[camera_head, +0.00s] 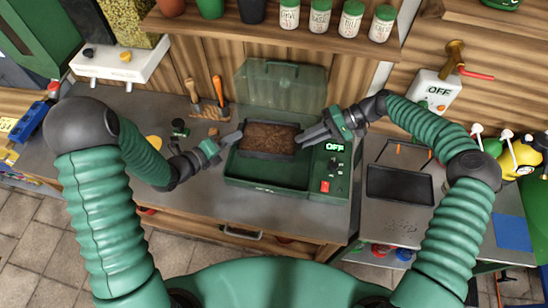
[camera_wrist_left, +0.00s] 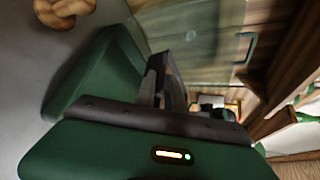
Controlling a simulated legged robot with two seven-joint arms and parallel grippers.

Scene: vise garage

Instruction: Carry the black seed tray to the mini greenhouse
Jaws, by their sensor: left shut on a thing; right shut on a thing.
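The black seed tray (camera_head: 268,154), filled with brown soil, is level over the green base of the mini greenhouse (camera_head: 262,188), towards its back. I cannot tell whether it touches the floor of the base. The clear lid (camera_head: 282,88) stands open behind. My left gripper (camera_head: 236,139) is shut on the tray's left edge, and my right gripper (camera_head: 304,139) is shut on its right edge. In the left wrist view, the left fingers (camera_wrist_left: 166,82) reach in past the green greenhouse wall (camera_wrist_left: 98,72); the tray is hardly visible there.
A dark shallow tray (camera_head: 400,184) lies on the right counter. Hand tools (camera_head: 208,102) stand to the left. A wooden shelf (camera_head: 270,48) with pots and jars overhangs behind. The counter front left is clear.

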